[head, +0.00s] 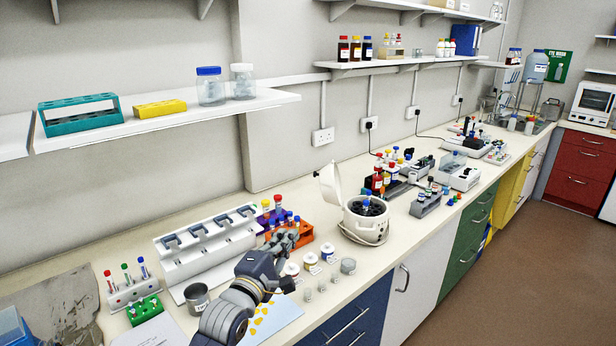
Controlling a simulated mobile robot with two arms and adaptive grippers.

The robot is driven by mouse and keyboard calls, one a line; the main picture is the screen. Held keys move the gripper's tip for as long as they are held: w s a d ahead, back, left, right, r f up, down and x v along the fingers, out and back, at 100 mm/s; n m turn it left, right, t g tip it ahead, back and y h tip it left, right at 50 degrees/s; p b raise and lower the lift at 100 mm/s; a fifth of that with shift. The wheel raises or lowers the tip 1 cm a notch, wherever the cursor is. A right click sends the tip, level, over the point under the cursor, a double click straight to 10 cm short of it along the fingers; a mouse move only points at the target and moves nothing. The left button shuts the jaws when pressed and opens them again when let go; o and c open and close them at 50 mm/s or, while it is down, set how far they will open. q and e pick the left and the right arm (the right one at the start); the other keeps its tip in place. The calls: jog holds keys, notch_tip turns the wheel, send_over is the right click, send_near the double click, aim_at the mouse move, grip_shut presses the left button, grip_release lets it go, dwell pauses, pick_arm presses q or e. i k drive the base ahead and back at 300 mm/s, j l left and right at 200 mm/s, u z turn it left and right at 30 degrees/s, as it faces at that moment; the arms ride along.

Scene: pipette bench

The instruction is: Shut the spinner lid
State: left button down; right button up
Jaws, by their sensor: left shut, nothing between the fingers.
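The spinner (364,231) is a small round white machine on the bench, right of the picture's middle. Its lid (330,187) stands up, hinged at the left back side, so the spinner is open. A dark rotor shows inside, with at least one blue-capped tube (367,200) in it. My left gripper (291,234) is shut and empty, left of the spinner and apart from it, close to an orange rack. My right gripper is not in view.
The orange rack (304,236) with capped tubes stands by my left gripper. Several small round jars (328,252) sit between my arm and the spinner. A white pipette stand (205,247) is at the left. Racks and red bottles (377,184) stand behind the spinner.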

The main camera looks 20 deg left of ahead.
aim_at(330, 187)
jog(key=i+j, duration=0.2)
jog(key=i, duration=0.15)
jog(key=i+j, duration=0.15)
jog(key=i, duration=0.25)
jog(key=i+j, duration=0.2)
jog(key=i, duration=0.15)
